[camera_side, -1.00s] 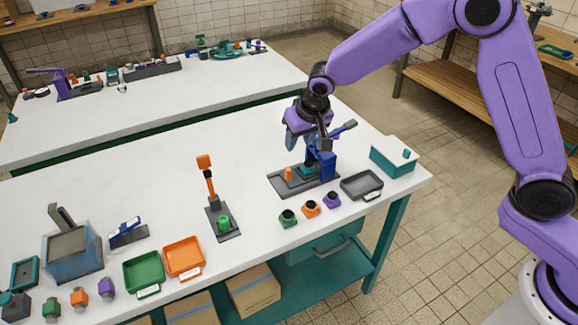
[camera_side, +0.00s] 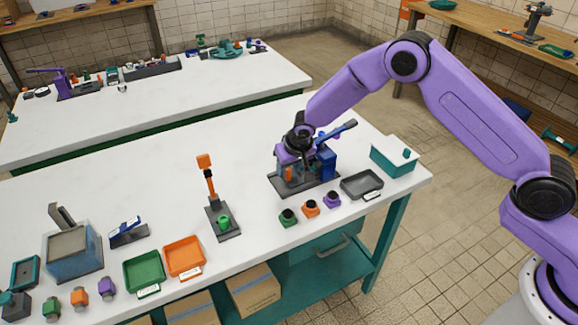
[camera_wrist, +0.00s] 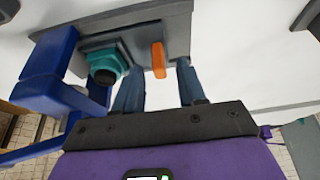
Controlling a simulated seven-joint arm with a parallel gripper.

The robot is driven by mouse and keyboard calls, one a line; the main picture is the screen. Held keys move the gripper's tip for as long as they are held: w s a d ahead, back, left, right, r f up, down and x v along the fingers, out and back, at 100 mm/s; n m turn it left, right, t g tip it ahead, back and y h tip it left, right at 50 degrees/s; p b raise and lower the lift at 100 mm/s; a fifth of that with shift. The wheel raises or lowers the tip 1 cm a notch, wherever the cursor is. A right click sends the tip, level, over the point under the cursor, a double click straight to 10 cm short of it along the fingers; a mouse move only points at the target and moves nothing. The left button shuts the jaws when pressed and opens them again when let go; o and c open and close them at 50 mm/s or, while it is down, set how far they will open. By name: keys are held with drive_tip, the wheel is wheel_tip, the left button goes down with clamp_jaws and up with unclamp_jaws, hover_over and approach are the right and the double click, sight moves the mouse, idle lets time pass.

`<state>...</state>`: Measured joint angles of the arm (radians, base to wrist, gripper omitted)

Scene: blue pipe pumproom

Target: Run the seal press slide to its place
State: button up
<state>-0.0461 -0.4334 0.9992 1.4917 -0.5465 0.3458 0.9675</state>
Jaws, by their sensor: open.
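The seal press (camera_side: 328,163) stands on a dark base plate (camera_side: 270,181) at the right of the near bench; its blue frame carries a lever slanting up to the right. An orange upright tab (camera_side: 289,174) stands at the left part of the plate, apparently the slide's handle; it shows in the wrist view (camera_wrist: 158,60). A teal block with a dark round top (camera_wrist: 105,68) is beside it, by the blue frame. My gripper (camera_wrist: 160,84) is open, pointing down, its two fingers on either side of the tab's line. I cannot tell whether they touch it.
Green (camera_side: 288,217), orange (camera_side: 311,208) and purple (camera_side: 332,199) pieces stand before the press. A grey tray (camera_side: 361,186) and a teal-white box (camera_side: 394,156) are to its right. An upright orange-topped lever device (camera_side: 215,205) stands left; bench is clear between.

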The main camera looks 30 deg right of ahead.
drive_tip(key=shift+f, duration=0.1)
drive_tip(key=shift+c, duration=0.3)
clamp_jaws()
drive_tip(key=shift+d, duration=2.45)
drive_tip(key=shift+o, duration=0.3)
unclamp_jaws()
drive_tip(key=shift+w, duration=0.1)
